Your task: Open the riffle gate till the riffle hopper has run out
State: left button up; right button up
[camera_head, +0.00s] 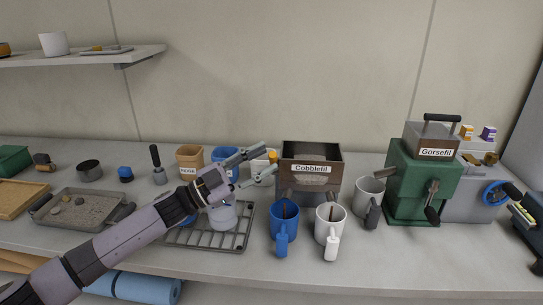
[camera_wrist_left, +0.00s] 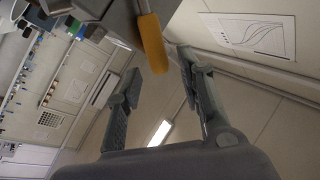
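The riffle, a brown and grey box labelled "Cobblefil" (camera_head: 326,183), stands at the middle of the bench. Its open-topped hopper (camera_head: 294,150) shows a greyish patch inside; I cannot tell how full it is. A yellow-orange handle, seemingly the gate lever (camera_wrist_left: 152,42), sits at its left side. My left gripper (camera_head: 268,158) is open beside that side, its fingers pointing at the riffle. In the left wrist view the handle lies between the spread fingers, with gaps on both sides. A blue mug (camera_head: 284,222) and a white mug (camera_head: 330,224) stand in front of the riffle. My right gripper is not in view.
A wire rack (camera_head: 190,238) with a pale jar (camera_head: 222,216) lies under my left forearm. A grey mug (camera_head: 369,193) and a green "Gorsefil" machine (camera_head: 405,190) stand to the right. A tray of soil (camera_head: 85,207) is at the left. The front bench strip is mostly clear.

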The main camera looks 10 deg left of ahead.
pick_arm(q)
jog(key=v, duration=0.9)
jog(key=shift+w, duration=0.1)
